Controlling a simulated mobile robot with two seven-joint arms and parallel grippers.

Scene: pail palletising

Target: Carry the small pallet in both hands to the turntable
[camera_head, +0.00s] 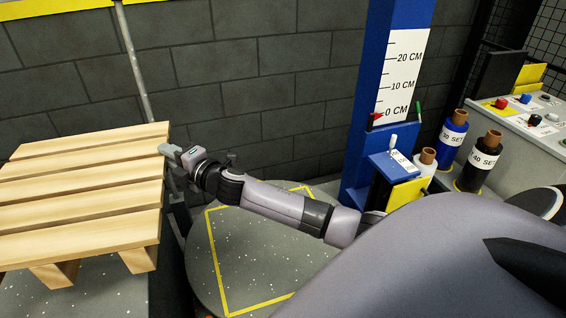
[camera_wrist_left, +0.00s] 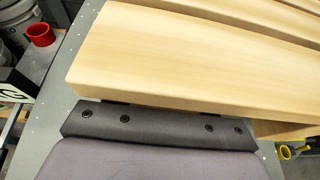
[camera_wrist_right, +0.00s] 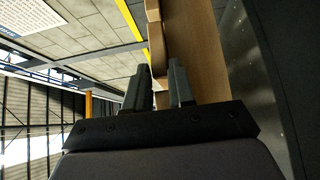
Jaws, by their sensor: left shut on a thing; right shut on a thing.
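The small pallet (camera_head: 85,185) of pale wooden slats is at the left of the head view, beside the turntable and level or nearly so. The turntable (camera_head: 265,240) is a speckled grey disc with a yellow square outline; my right arm crosses above it. My right gripper (camera_head: 168,152) is shut on the pallet's right edge; its fingers (camera_wrist_right: 158,88) show against the wood (camera_wrist_right: 190,50) in the right wrist view. In the left wrist view, my left gripper (camera_wrist_left: 160,108) is against the pallet's board (camera_wrist_left: 190,60) and shut on it, its fingertips mostly hidden.
A blue post (camera_head: 375,110) with a centimetre scale stands behind the turntable. Film rolls (camera_head: 479,160) and a control panel (camera_head: 535,115) are at the right. A grey block wall (camera_head: 250,85) closes the back. A red cup (camera_wrist_left: 40,34) shows in the left wrist view.

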